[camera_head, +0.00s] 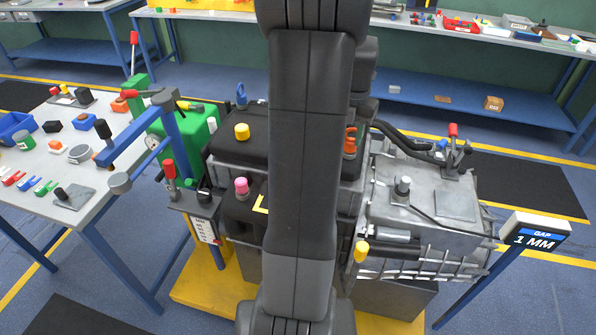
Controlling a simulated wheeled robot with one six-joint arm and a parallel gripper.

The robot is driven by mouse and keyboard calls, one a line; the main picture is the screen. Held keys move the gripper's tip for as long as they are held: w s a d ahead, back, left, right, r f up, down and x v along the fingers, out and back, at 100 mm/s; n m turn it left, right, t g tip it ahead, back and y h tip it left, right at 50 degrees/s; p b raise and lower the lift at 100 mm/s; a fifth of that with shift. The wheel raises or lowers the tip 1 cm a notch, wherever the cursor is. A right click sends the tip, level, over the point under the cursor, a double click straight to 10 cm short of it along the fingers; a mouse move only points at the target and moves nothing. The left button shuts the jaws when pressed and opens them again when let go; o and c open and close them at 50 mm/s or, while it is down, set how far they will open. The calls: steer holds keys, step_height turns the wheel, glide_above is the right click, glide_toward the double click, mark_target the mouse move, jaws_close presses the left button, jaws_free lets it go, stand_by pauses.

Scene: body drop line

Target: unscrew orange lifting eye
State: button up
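The orange lifting eye (350,143) stands on the dark engine block, just right of my forearm. It looks upright, and its left side is close to the arm's edge. My dark arm runs up the middle of the picture and folds over at the top. Dark wrist parts show behind it on the right, above the orange eye. My gripper's fingers cannot be made out; the arm covers that area. Whether they touch the eye cannot be told. A blue lifting eye (241,95) stands at the block's back left.
A yellow cap (242,131) and a pink cap (241,186) sit left of my arm. The grey gearbox (420,205) lies right, with a gap sign (534,240) beyond it. A cluttered table (95,215) with a blue jib stands left.

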steer(key=shift+o, duration=0.4)
steer(key=shift+w+d+f, duration=0.25)
steer(key=shift+d, duration=0.25)
steer(key=shift+w+d+f, duration=0.2)
steer(key=shift+d+f, duration=0.05)
steer(key=shift+d, duration=0.25)
steer(key=shift+s+a+r, duration=0.2)
steer(key=shift+a+r, duration=0.15)
step_height(320, 180, up, 13)
steer(key=b, duration=0.1)
steer(key=shift+w+d+b, duration=0.2)
steer(key=shift+d+b, duration=0.15)
